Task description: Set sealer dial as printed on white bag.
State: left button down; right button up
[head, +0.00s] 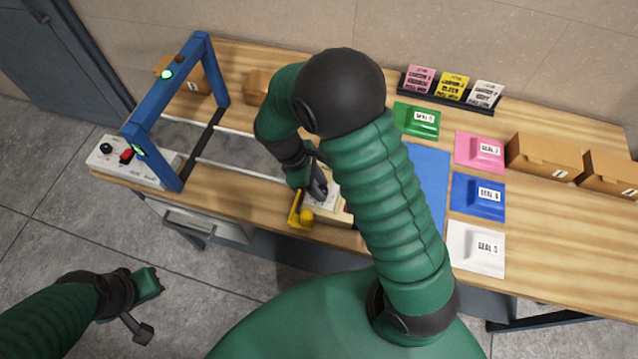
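The white bag (472,255) lies on the right of the bench, its label reading "SEAL" and a digit, perhaps 5, too small to be sure. A small cream device (338,214) with a yellow bracket and yellow ball knob (306,215) sits at the bench's front edge. My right gripper (318,188) points down at its top, seeming to touch it; whether its fingers are shut, and any dial there, is hidden. A black round knob (106,148) is on a white control box (130,164) at the left. My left gripper (148,308) hangs over the floor, apparently empty.
A blue frame (160,105) with green lights rises at the left. Green (417,118), pink (478,152) and blue (477,197) bags lie right of my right arm. The bench's right front is clear.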

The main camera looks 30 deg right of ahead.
jog(key=o, duration=0.3)
jog(key=v, duration=1.7)
jog(key=shift+b, duration=0.4)
jog(key=shift+d+f, duration=0.15)
